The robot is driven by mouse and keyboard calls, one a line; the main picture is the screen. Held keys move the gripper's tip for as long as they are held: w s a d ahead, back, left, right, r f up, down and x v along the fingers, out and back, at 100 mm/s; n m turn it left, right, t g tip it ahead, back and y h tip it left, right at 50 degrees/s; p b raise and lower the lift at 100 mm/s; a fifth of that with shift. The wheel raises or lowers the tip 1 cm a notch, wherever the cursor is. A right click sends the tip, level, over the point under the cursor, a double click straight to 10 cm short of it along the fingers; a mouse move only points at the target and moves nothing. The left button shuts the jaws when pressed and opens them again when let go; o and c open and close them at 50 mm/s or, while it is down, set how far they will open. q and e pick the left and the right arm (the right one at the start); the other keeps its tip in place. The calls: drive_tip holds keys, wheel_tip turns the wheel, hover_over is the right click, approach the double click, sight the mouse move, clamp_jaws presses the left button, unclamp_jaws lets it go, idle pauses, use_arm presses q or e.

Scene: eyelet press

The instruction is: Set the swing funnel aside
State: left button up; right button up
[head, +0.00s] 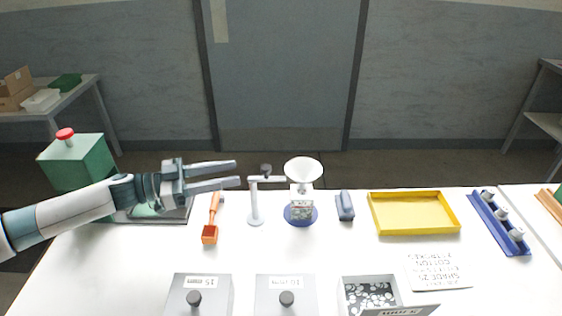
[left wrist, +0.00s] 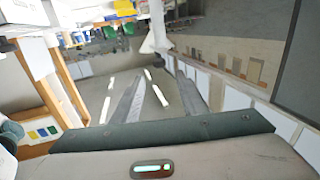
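The swing funnel (head: 303,171) is a white cone in the head view. It sits at the end of a thin arm on a white post (head: 255,204). It is over a small clear container with a patterned label (head: 301,203), which stands on a round blue base (head: 300,215). My left gripper (head: 238,173) reaches in from the left, to the left of the post's top, apart from the funnel. Its two fingers are spread with nothing between them. The left wrist view also shows the fingers (left wrist: 158,92) apart. My right gripper is not in view.
An orange scoop (head: 210,232), a grey-blue block (head: 345,206), a yellow tray (head: 414,213) and a blue rack (head: 499,222) lie on the white table. Grey boxes (head: 286,283) line the front, beside a printed card (head: 437,271). A green press (head: 78,165) stands at the left.

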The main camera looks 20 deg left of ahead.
use_arm(q)
drive_tip(key=p+x, duration=0.4)
drive_tip(key=x, duration=1)
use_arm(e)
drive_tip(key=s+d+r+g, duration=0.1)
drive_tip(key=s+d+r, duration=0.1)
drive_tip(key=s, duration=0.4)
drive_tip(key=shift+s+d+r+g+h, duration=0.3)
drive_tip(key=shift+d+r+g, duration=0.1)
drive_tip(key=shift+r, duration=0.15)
use_arm(q)
drive_tip(key=shift+c, duration=0.4)
clamp_jaws()
